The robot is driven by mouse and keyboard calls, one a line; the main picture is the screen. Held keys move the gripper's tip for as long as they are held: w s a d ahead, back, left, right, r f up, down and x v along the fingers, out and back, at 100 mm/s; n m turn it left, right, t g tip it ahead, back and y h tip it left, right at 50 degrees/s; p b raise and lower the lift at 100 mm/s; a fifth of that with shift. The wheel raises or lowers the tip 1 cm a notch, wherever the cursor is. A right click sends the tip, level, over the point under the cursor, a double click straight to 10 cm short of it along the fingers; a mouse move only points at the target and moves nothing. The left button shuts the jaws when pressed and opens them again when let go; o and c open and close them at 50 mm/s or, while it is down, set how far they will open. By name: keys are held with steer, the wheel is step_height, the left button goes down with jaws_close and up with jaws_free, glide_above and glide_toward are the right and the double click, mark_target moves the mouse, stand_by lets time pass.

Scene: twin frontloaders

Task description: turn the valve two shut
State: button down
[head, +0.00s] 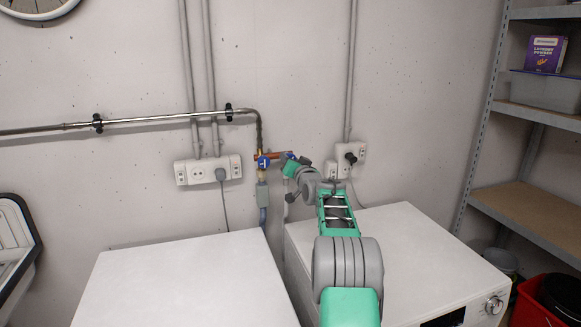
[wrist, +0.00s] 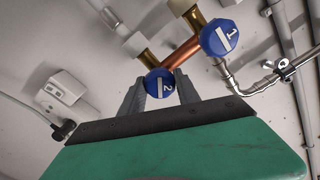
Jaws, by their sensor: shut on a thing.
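Valve two, a round blue knob marked 2 with a white bar (wrist: 160,83), sits between the two fingers of my gripper (wrist: 158,88) in the wrist view. The gripper is shut on this knob. Valve one, a blue knob marked 1 (wrist: 220,38), is up and to the right in the wrist view, joined by a copper pipe (wrist: 185,56). In the head view valve one (head: 263,162) shows on the wall piping. There my gripper (head: 288,157) reaches the piping just right of it, and the arm mostly hides valve two.
Two white frontloaders, the left one (head: 180,282) and the right one (head: 420,250), stand below the piping with a gap between them. Wall sockets (head: 208,170) are left of the valves and another socket (head: 345,158) is right. Metal shelving (head: 530,205) stands at the right.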

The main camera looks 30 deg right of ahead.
steer(key=m+b, duration=0.1)
steer(key=m, duration=0.3)
steer(key=shift+m, duration=0.3)
steer(key=m, duration=0.5)
steer(key=shift+m, duration=0.3)
steer(key=c, duration=0.9)
jaws_free()
steer(key=b+v, duration=0.2)
steer(key=v, duration=0.5)
steer(key=shift+s, duration=0.4)
steer(key=shift+a, duration=0.1)
